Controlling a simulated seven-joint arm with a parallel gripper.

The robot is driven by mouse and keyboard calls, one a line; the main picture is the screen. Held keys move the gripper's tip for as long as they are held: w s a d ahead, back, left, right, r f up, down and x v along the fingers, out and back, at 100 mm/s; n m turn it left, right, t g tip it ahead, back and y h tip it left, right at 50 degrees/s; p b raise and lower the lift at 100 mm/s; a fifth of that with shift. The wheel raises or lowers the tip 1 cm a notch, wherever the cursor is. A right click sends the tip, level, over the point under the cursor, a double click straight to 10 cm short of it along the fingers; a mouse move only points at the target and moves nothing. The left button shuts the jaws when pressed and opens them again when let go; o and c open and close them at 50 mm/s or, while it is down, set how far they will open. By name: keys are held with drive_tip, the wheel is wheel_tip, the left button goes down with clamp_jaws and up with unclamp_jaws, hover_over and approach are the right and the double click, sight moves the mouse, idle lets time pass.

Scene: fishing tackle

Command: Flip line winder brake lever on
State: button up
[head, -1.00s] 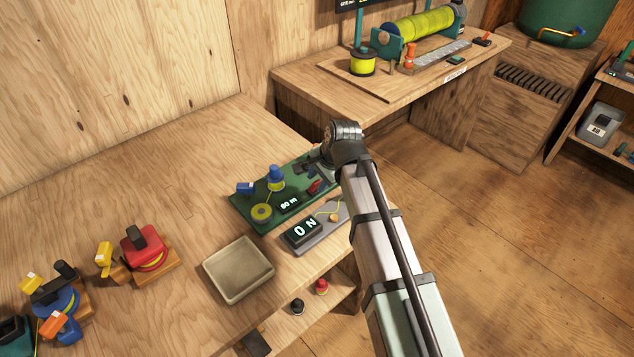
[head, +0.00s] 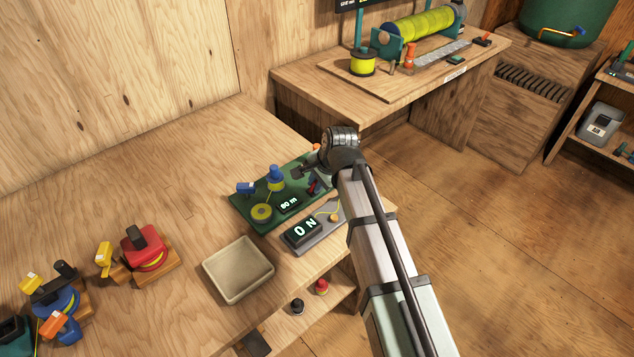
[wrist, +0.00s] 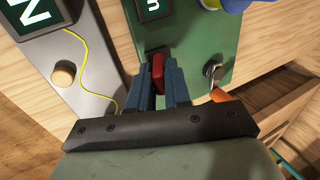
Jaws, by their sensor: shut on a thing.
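The line winder is a green board (head: 250,212) with a display reading 80 m, a blue part and a yellow spool, seen in the head view. Its red lever (wrist: 157,72) stands between the two dark blue fingers of my gripper (wrist: 160,80) in the wrist view. My gripper is shut on this lever. In the head view my gripper (head: 315,181) is over the right end of the board, and the lever is partly hidden there. A silver metal piece (wrist: 213,72) and an orange part (wrist: 220,95) sit just right of the fingers in the wrist view.
Red and blue reels stand at the far left. A second bench (head: 330,80) stands behind.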

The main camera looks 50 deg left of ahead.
drive_tip(key=shift+a, duration=0.15)
clamp_jaws()
drive_tip(key=shift+w+a+r+h, duration=0.15)
drive_tip(key=shift+a+h, duration=0.25)
drive_tip(key=shift+h, duration=0.5)
drive_tip(key=shift+a+h, duration=0.55)
drive_tip(key=shift+h, duration=0.65)
drive_tip(key=shift+a+h, duration=0.4)
drive_tip(key=shift+h, duration=0.7)
drive_tip(key=shift+a+h, duration=0.25)
drive_tip(key=shift+h, duration=0.85)
drive_tip(key=o, duration=0.7)
unclamp_jaws()
drive_tip(key=shift+c, duration=0.2)
